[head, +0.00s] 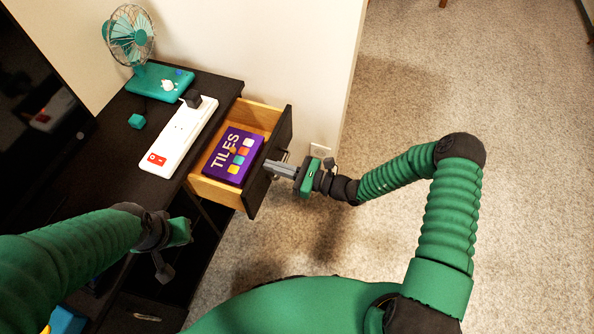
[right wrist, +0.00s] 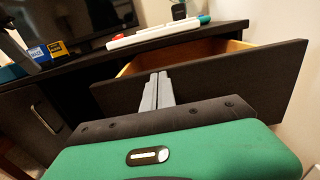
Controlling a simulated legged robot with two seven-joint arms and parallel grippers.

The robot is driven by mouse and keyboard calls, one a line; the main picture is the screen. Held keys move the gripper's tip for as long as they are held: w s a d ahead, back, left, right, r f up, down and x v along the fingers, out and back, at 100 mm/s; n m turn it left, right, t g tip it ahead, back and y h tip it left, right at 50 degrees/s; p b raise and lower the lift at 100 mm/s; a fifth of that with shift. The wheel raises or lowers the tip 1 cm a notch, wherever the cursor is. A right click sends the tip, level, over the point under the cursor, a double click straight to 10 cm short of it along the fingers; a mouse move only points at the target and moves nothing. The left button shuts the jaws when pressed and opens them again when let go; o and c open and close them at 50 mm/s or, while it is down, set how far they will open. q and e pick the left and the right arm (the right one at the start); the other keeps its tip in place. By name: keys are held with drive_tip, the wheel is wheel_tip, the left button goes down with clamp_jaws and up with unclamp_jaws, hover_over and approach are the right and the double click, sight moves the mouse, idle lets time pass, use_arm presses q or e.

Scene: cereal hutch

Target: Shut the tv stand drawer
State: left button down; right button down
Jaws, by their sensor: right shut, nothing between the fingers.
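The tv stand drawer (head: 219,188) is pulled open, with a dark front and light wood sides. A purple box marked TILES (head: 233,155) lies inside it. The dark tv stand (head: 106,146) stands at the left. My right gripper (head: 268,167) is shut and empty, with its fingertips at the outer face of the drawer front. In the right wrist view the shut fingers (right wrist: 157,90) point at the dark drawer front (right wrist: 220,82); I cannot tell if they touch it. My left gripper (head: 165,262) is low at the left; its fingers are not clear.
A television (head: 38,105) is at the left. A wall is behind the drawer. Carpet at right is clear.

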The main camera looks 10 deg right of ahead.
drive_tip(key=x, duration=1.4)
drive_tip(key=shift+w+a, duration=0.15)
drive_tip(key=shift+a, duration=0.05)
